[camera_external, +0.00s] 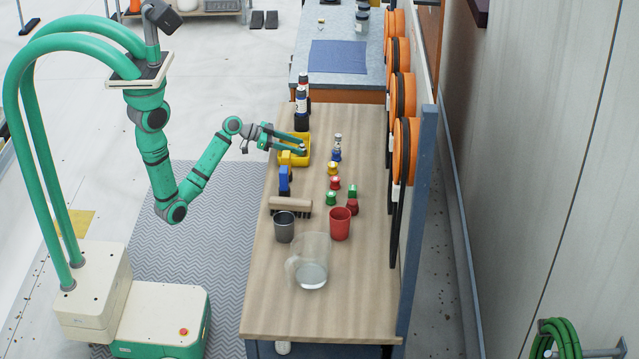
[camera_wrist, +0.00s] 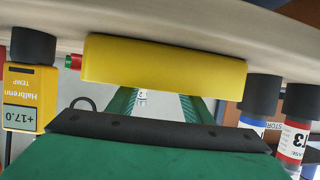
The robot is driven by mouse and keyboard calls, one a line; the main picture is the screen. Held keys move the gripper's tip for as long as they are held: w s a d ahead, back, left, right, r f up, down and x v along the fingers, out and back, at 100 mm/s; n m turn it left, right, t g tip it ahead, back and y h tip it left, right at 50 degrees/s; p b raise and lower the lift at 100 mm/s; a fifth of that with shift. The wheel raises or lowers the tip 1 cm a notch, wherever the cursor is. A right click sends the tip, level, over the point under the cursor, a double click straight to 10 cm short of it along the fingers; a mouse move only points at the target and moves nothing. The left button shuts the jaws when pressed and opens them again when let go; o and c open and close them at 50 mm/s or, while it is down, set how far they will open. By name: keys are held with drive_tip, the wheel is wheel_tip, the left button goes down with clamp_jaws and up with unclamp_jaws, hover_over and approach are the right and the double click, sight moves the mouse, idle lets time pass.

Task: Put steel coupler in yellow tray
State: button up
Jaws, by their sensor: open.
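The yellow tray (camera_external: 305,160) stands at the left edge of the wooden bench, toward its far end. Its yellow wall fills the upper middle of the wrist view (camera_wrist: 165,63). My gripper (camera_external: 300,147) is open, with its green fingers reaching over the tray. In the wrist view the fingers (camera_wrist: 158,100) pass behind the tray wall, so their tips are hidden. A small silvery piece (camera_external: 338,138), which looks like the steel coupler, is on the bench right of the tray, by a blue fitting. A small pale thing between the fingers in the wrist view is unclear.
Yellow, red and green fittings (camera_external: 333,168) stand right of centre. A brush (camera_external: 290,203), grey cup (camera_external: 284,227), red cup (camera_external: 340,224) and clear jug (camera_external: 309,263) are nearer. Bottles (camera_external: 301,108) stand behind the tray. A yellow meter (camera_wrist: 28,98) is close by. The front bench is clear.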

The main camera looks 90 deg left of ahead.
drive_tip(key=v, duration=1)
drive_tip(key=shift+s+r, duration=0.2)
drive_tip(key=shift+s, duration=0.15)
drive_tip(key=shift+w+d+f+n, duration=0.15)
drive_tip(key=shift+d+f+n, duration=0.25)
drive_tip(key=shift+d+n, duration=0.1)
drive_tip(key=s+d+f+n+y, duration=0.1)
drive_tip(key=s+d+f, duration=0.15)
drive_tip(key=d, duration=0.25)
drive_tip(key=s+d+f+n+t+y, duration=0.1)
drive_tip(key=s+d+f+n, duration=0.15)
drive_tip(key=d, duration=0.25)
drive_tip(key=s+d+f+n+y, duration=0.1)
drive_tip(key=s+d+f, duration=0.15)
drive_tip(key=d, duration=0.25)
drive_tip(key=s+d+m+h, duration=0.4)
drive_tip(key=s+d+m, duration=0.2)
drive_tip(key=s+d, duration=0.5)
drive_tip(key=shift+s+d+r+t, duration=0.15)
drive_tip(key=shift+d+r+t, duration=0.25)
drive_tip(key=shift+d, duration=0.65)
drive_tip(key=shift+m, duration=0.25)
